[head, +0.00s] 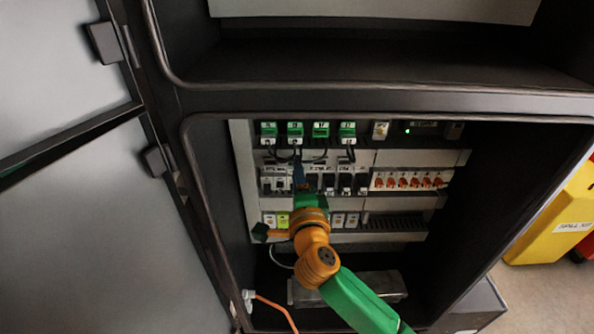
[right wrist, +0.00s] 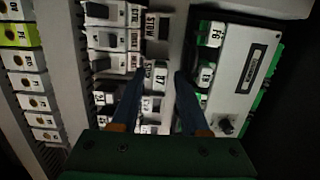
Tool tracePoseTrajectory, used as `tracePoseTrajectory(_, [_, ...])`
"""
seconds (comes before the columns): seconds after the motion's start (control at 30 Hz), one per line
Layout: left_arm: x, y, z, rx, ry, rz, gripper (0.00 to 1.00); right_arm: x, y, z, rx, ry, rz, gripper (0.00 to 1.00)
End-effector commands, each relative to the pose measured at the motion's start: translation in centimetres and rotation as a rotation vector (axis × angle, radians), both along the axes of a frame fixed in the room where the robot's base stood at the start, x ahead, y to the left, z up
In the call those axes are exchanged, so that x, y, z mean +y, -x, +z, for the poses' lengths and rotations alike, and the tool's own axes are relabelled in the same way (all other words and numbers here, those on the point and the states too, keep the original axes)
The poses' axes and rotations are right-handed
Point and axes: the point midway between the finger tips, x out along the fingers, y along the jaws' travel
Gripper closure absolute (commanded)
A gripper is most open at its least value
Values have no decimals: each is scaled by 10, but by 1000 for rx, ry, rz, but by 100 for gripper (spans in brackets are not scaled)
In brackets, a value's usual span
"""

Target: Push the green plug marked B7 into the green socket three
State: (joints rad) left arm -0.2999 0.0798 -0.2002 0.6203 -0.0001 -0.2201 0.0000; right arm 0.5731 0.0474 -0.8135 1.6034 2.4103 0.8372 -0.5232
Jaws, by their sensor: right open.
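In the head view a row of green sockets runs along the top of the panel inside the cabinet. The third from the left, green socket three (head: 320,130), looks empty, while its neighbours have something pale at their lower edge. In the right wrist view a pale block marked B7 (right wrist: 159,79) lies between the fingertips of my right gripper (right wrist: 158,80), beside a STOW label. Little green shows on it. My right gripper, also in the head view (head: 299,172), is open, its fingers on either side of that block; contact cannot be told. My left gripper is out of view.
Dark breakers (head: 345,183) and orange-red switches (head: 408,180) line the middle row. Black cables (head: 310,156) hang below the green sockets. The cabinet frame (head: 390,101) surrounds the panel. A yellow bin (head: 560,215) stands outside at the right.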

Motion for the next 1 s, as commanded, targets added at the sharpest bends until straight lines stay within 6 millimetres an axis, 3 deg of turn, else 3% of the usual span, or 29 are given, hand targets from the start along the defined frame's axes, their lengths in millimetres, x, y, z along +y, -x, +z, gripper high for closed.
tracePoseTrajectory(0.17, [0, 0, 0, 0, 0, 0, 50, 0, 0, 0, 0, 0, 0, 55])
tracePoseTrajectory(0.33, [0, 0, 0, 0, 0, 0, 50, 0, 0, 0, 0, 0, 0, 100])
tracePoseTrajectory(1.0, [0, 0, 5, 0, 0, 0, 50, 0, 5, -1, 3, 1, 0, 100])
